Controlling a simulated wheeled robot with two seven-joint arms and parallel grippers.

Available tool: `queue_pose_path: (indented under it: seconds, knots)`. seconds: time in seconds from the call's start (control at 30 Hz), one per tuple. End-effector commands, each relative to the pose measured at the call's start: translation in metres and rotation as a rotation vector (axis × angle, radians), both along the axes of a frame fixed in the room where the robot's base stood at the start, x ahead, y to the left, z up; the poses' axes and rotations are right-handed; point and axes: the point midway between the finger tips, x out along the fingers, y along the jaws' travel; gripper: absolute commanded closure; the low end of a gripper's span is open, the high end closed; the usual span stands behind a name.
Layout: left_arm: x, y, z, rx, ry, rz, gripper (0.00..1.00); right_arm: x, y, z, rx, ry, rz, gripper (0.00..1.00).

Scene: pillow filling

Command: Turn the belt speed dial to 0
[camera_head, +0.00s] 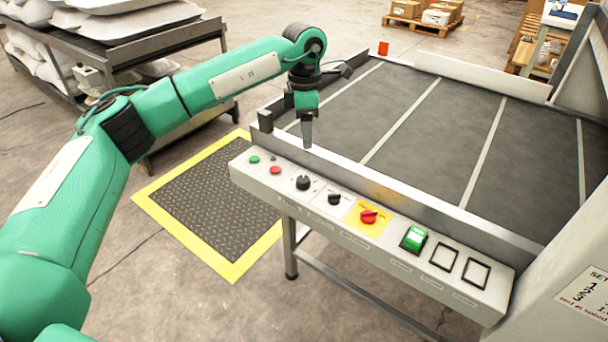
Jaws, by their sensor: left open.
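A light grey control panel (385,246) runs along the near edge of the conveyor. It carries a larger black dial (303,183) and a smaller black dial (334,199). The labels are too small to read, so I cannot tell which is the belt speed dial or what it is set to. My left gripper (307,143) points down above the panel's left part, behind the larger black dial in the picture, and appears apart from it. It is open and empty; its fingers overlap from this angle. My right gripper is not in view.
The dark belt (430,125) is bare. A yellow-edged mat (215,200) lies on the floor.

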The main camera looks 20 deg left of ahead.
Motion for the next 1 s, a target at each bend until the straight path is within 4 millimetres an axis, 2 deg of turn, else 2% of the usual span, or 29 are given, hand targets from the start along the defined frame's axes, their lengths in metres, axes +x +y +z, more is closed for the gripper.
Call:
queue_pose_path:
  seconds: [0.17, 0.7, 0.83, 1.0]
  knots:
    - [0.0, 0.007, -0.008, 0.025, 0.004, 0.006, 0.45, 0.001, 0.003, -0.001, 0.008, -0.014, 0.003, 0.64]
    - [-0.006, 0.003, -0.113, 0.02, 0.005, 0.004, 0.45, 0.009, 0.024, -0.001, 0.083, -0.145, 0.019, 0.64]
    - [-0.007, 0.003, -0.127, 0.019, 0.003, 0.004, 0.45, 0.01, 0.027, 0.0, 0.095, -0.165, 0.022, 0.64]
    - [-0.007, 0.002, -0.135, 0.018, 0.003, 0.004, 0.45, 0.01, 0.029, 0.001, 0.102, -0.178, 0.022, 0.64]
